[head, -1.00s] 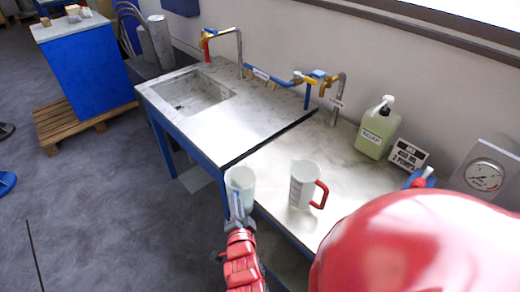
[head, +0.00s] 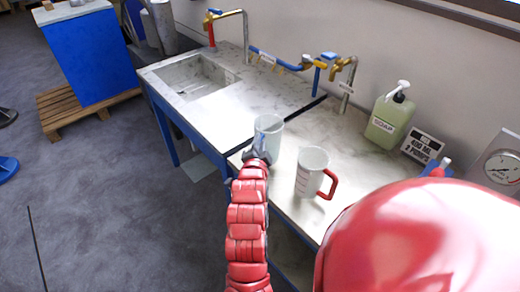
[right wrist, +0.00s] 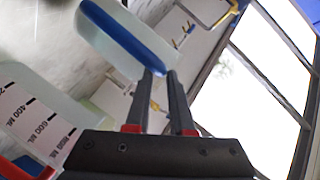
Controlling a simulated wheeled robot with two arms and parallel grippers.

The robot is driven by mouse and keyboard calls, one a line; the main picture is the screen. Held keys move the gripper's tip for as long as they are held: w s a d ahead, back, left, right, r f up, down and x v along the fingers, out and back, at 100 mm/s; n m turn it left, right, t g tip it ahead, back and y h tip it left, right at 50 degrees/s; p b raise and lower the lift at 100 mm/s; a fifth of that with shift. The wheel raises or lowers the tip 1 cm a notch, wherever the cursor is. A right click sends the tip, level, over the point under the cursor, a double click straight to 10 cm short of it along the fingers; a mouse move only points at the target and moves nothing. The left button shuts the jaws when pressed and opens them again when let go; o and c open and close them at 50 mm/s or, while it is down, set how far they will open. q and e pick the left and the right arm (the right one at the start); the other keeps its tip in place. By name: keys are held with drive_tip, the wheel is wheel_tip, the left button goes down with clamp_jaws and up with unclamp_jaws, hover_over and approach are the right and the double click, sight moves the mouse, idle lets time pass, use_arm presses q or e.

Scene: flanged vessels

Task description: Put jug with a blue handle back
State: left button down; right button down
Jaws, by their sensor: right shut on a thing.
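The jug with a blue handle (head: 270,132) is a pale translucent cup over the front part of the counter, close to the sink unit. My right gripper (head: 258,158) is shut on its blue handle, on the jug's near side. In the right wrist view the fingertips (right wrist: 160,75) meet the end of the blue handle (right wrist: 122,36). I cannot tell whether the jug's base touches the counter. My left gripper is not in view.
A jug with a red handle (head: 311,172) stands just right of my gripper; its scale shows in the wrist view (right wrist: 35,115). A green soap bottle (head: 385,122), sign (head: 422,147) and gauge (head: 502,168) line the back. The sink (head: 192,82) and taps (head: 330,62) lie beyond. Counter behind the jugs is clear.

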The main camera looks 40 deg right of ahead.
sight(261, 133)
drive_tip(key=w+d, duration=0.1)
drive_tip(key=w+d+p, duration=0.1)
drive_tip(key=shift+w+d+r, duration=0.1)
drive_tip(key=shift+w+d, duration=0.05)
drive_tip(key=shift+w, duration=0.25)
wheel_tip(261, 133, down, 4)
drive_tip(key=shift+r+p, duration=0.1)
drive_tip(key=shift+p, duration=0.9)
drive_tip(key=c, duration=0.8)
unclamp_jaws()
